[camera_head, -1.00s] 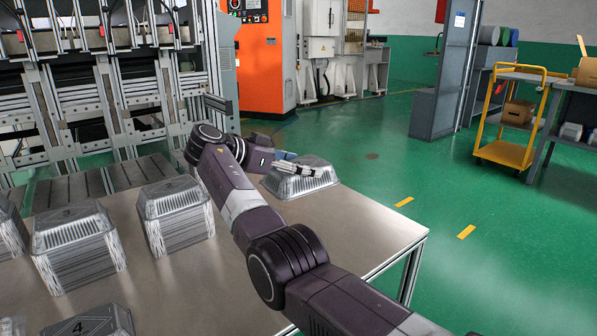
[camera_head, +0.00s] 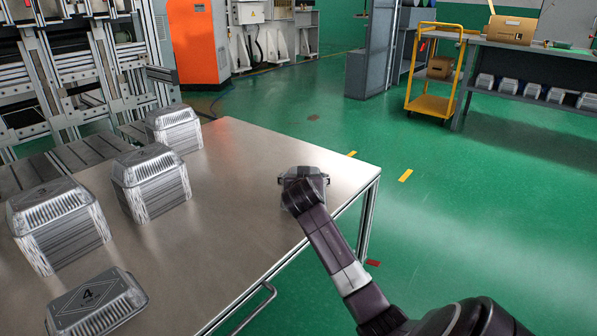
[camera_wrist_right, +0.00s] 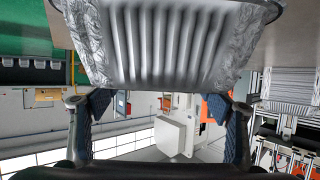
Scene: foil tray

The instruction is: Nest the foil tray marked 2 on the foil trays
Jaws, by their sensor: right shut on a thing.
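My right gripper (camera_head: 303,181) is over the right part of the table, seen mostly from behind in the head view. It is shut on a foil tray, whose ribbed silver side fills the top middle of the right wrist view (camera_wrist_right: 170,45). No number shows on this tray, and I cannot tell whether it touches the table. Three stacks of upturned foil trays stand at the left: a near one (camera_head: 60,235), a middle one (camera_head: 155,192) and a far one (camera_head: 173,128). A lower foil tray marked 4 (camera_head: 105,312) lies at the front left. My left gripper is out of view.
The metal table (camera_head: 240,200) is clear between the stacks and my right gripper. Its right edge and corner lie just beyond the gripper. Machine frames (camera_head: 75,75) border it behind left. A yellow cart (camera_head: 432,105) and a bench stand farther off.

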